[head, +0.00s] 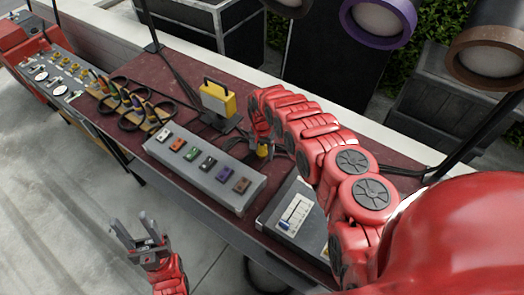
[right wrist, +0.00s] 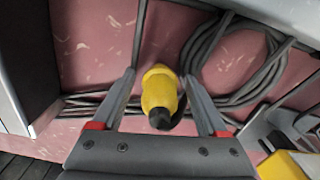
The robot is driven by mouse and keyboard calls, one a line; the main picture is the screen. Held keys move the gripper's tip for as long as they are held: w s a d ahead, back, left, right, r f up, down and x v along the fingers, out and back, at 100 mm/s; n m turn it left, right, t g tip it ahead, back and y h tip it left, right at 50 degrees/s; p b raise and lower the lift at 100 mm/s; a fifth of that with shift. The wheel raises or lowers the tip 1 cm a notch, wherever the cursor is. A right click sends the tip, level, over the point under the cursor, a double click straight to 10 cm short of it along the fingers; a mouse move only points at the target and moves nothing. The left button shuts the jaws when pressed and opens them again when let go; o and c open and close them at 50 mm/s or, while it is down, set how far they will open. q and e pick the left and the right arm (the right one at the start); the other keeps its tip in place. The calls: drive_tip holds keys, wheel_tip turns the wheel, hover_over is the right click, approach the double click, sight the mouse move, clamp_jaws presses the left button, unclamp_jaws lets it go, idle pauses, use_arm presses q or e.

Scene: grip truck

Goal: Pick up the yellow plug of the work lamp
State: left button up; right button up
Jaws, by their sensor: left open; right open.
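The yellow plug (right wrist: 158,92) lies on the dark red table top, with a black end toward my gripper. In the right wrist view it sits between the two open fingers of my right gripper (right wrist: 158,100), with a gap visible on the left side and a narrower one on the right. The plug also shows small in the head view (head: 264,151), just below my right gripper (head: 262,135). The yellow work lamp (head: 217,98) stands on the table left of it. My left gripper (head: 139,238) is open and empty, in front of the table over the floor.
A grey box with coloured switches (head: 205,170) lies along the table's front edge. A grey panel with sliders (head: 295,220) is at its right. Coiled dark cable (right wrist: 240,85) lies beside the plug. Connectors with black cables (head: 130,105) stand farther left. Dark lamp posts rise behind.

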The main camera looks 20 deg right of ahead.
clamp_jaws()
idle(0.5)
drive_tip(key=shift+r, duration=0.1)
